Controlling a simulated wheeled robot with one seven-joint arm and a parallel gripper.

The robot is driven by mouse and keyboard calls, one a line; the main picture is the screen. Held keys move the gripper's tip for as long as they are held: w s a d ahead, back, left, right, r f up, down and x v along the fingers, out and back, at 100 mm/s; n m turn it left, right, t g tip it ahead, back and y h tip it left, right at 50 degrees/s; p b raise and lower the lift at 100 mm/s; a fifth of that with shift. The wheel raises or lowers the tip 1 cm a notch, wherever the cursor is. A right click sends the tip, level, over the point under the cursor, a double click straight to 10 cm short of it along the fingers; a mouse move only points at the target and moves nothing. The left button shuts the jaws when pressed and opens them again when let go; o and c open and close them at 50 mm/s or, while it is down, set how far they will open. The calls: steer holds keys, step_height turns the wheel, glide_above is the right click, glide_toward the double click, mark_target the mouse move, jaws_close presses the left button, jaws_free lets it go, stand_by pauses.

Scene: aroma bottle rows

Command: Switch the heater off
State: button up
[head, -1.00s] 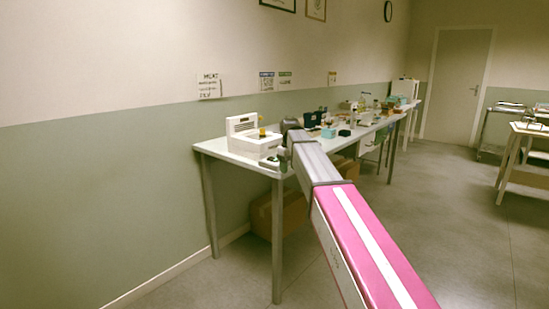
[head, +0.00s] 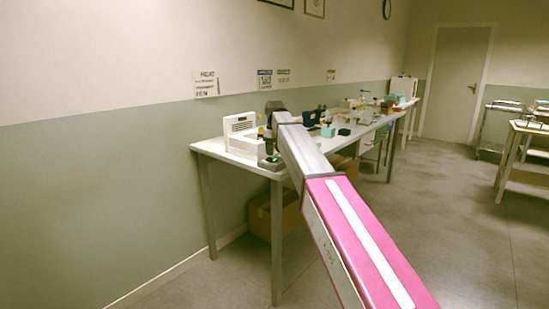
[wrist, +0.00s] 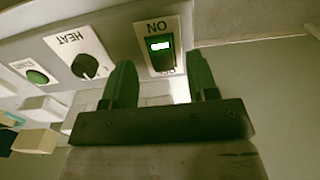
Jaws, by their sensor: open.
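The heater is a white device (head: 241,133) at the near end of the long table in the head view. The head view hides the fingertips behind my arm.
The table (head: 208,148) stands along the wall and carries several small items farther back, including a teal box (head: 327,132). A small dark device (head: 271,162) sits near its front corner. A cardboard box (head: 262,218) is beneath.

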mark_target(275, 160)
steer(key=shift+f, duration=1.65)
